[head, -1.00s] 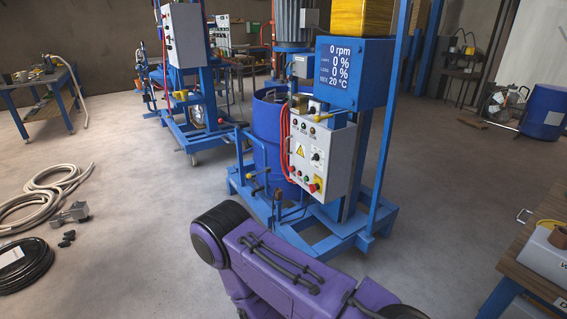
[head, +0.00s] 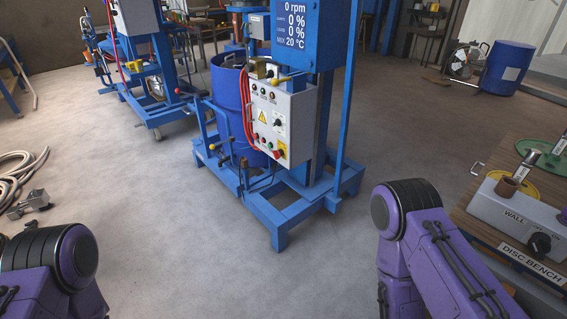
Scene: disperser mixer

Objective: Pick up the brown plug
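The box sits on the wooden disc bench (head: 470,212). My purple arm links show at the lower left and lower right. Neither gripper is in view, so I cannot see whether they are open or shut. The right arm link stands to the left of the bench, apart from the brown piece in the picture.
The blue mixer frame (head: 282,215) with its control panel (head: 270,122) and blue drum (head: 230,95) stands in the middle. A green disc (head: 541,152) and a yellow disc (head: 492,188) lie on the bench. A hose coil (head: 15,170) lies at left. Floor between mixer and bench is clear.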

